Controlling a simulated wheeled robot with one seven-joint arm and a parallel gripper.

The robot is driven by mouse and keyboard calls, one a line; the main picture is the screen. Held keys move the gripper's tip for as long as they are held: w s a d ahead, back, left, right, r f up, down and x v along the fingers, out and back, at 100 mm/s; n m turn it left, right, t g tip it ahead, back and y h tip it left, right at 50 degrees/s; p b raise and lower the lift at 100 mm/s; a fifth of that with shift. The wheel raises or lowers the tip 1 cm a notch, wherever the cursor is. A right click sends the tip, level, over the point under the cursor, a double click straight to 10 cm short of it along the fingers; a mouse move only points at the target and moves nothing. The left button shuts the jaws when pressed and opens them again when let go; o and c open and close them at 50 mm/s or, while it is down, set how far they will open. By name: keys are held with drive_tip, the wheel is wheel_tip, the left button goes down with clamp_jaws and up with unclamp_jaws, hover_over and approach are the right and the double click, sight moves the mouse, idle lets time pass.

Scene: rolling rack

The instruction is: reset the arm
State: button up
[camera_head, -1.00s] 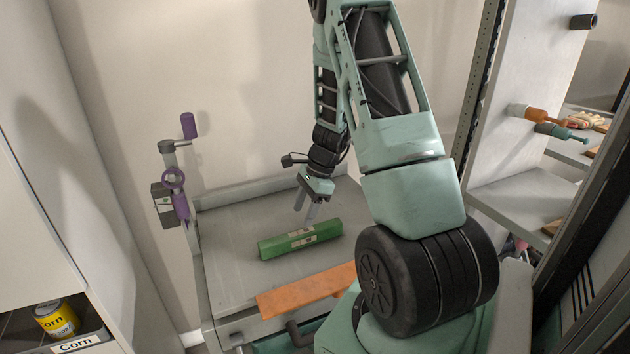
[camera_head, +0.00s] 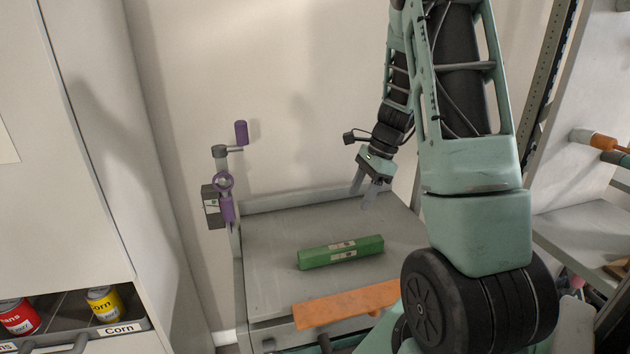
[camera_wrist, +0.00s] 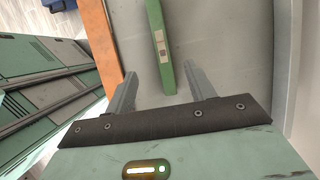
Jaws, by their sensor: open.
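My gripper (camera_head: 363,191) is open and empty. In the head view it hangs above the back part of the grey rack top, behind and a little right of a green box (camera_head: 341,252). The green box lies flat on the rack top and carries a pale label. My arm reaches up and over from the right side of the head view.
The grey rolling rack (camera_head: 275,262) also bears an orange bar (camera_head: 347,305) at its front. A stand with purple handles (camera_head: 226,190) is at its left corner. A drawer with a yellow Corn can (camera_head: 104,304) and a red can (camera_head: 18,316) is at lower left. Shelving stands right.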

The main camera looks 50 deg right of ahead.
drive_tip(key=shift+a, duration=0.1)
drive_tip(key=w+a+r+n+g, duration=0.1)
drive_tip(key=a+r+n, duration=0.1)
drive_tip(key=a+n, duration=0.9)
drive_tip(key=w+a+r+n+g, duration=0.15)
drive_tip(key=a+n, duration=0.25)
drive_tip(key=a, duration=1.3)
drive_tip(key=s+a+r+n+h, duration=0.1)
drive_tip(key=s+a+n+h, duration=0.2)
drive_tip(key=s+a+n, duration=1.3)
drive_tip(key=shift+s+r+n, duration=0.4)
drive_tip(key=shift+s+n, duration=0.2)
drive_tip(key=shift+s, duration=0.1)
drive_tip(key=shift+a, duration=0.1)
